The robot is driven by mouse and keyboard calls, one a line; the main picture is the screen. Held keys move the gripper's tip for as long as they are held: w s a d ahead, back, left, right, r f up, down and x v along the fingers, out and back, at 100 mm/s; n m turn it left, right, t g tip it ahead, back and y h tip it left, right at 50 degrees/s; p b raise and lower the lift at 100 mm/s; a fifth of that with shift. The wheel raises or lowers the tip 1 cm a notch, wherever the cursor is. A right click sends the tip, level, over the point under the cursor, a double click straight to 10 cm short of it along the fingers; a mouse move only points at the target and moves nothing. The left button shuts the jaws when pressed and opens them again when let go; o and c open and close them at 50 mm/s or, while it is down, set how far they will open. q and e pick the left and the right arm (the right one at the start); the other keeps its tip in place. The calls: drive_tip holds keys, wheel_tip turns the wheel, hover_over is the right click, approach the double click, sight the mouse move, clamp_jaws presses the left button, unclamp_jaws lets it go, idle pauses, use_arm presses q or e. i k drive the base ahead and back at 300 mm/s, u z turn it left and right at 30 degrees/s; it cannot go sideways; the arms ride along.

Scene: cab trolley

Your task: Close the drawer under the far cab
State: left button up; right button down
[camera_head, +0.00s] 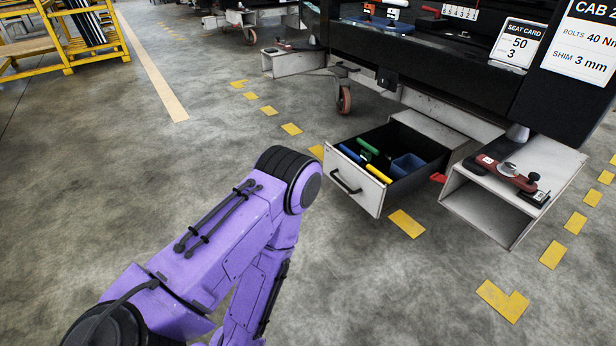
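A drawer stands pulled out under the black cab trolley (440,65) at the right of the head view. Its pale front panel (355,182) has a dark bar handle (345,182) and faces the lower left. Inside are green, blue and yellow tools (378,173) and a blue bin (408,166). One purple arm of mine rises from the lower left, bends near the middle and runs back down, apart from the drawer. Neither gripper shows. I cannot tell from this view whether this cab is the far one.
An open-ended grey box (480,210) with a red tool (508,172) on top stands right of the drawer. A caster (344,100) is behind it. Another trolley stands at the top, a yellow rack (30,47) at upper left. Floor before the drawer is clear, with yellow marks.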

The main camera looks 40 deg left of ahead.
sight(395, 137)
drive_tip(key=u, duration=0.8)
drive_tip(key=i, duration=1.5)
